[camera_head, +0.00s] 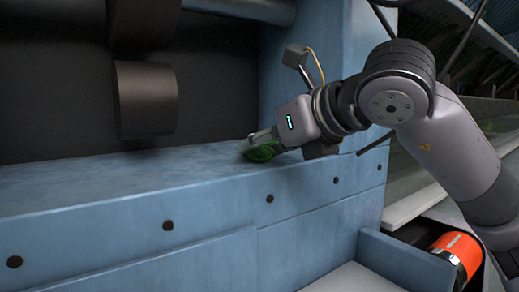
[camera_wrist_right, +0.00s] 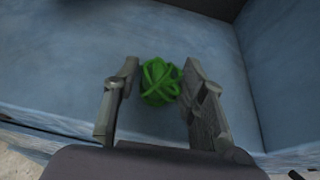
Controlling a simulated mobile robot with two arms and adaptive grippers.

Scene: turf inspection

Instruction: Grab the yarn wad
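The yarn wad is a green tangled ball (camera_head: 262,152) on the blue ledge (camera_head: 130,178), near the ledge's right end in the head view. In the right wrist view the yarn wad (camera_wrist_right: 159,82) lies just ahead of and between the fingertips. My right gripper (camera_head: 254,143) reaches in from the right, low over the ledge at the wad. In the right wrist view its two fingers (camera_wrist_right: 160,75) are apart, with a visible gap. Whether a finger touches the wad I cannot tell. My left gripper is not in view.
A dark cylindrical roller (camera_head: 146,100) hangs above the ledge on the left. A blue upright wall (camera_head: 305,40) stands behind my right gripper. An orange cylinder (camera_head: 460,252) is at the lower right. The ledge left of the wad is clear.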

